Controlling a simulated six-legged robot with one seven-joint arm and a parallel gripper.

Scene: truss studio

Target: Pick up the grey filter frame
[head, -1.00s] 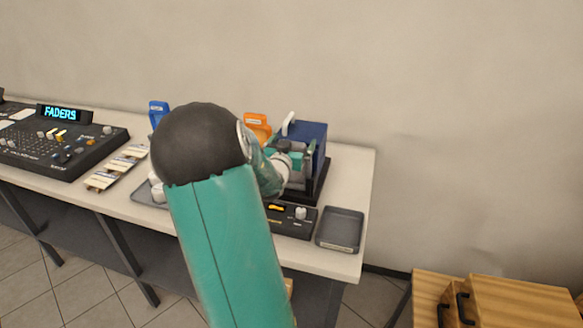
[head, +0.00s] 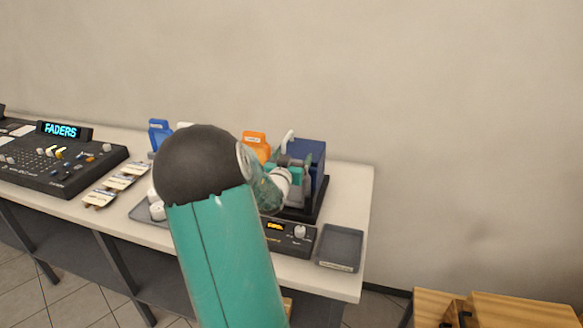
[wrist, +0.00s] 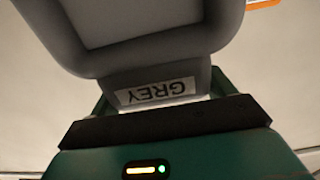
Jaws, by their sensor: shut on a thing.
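The grey filter frame (wrist: 165,55) fills the upper part of the wrist view, its "GREY" label upside down. My gripper (wrist: 165,108) is shut on its labelled tab. In the head view my gripper (head: 285,174) is at the dark-based rack (head: 318,203) on the right part of the bench. My arm hides much of the rack, and I cannot tell whether the frame is clear of it.
An orange frame (head: 254,141) and a blue one (head: 159,134) stand behind my arm. A dark blue box (head: 305,152) is beside my gripper. A shallow grey tray (head: 340,247) lies at the bench's right end. A mixing console (head: 60,160) is at left.

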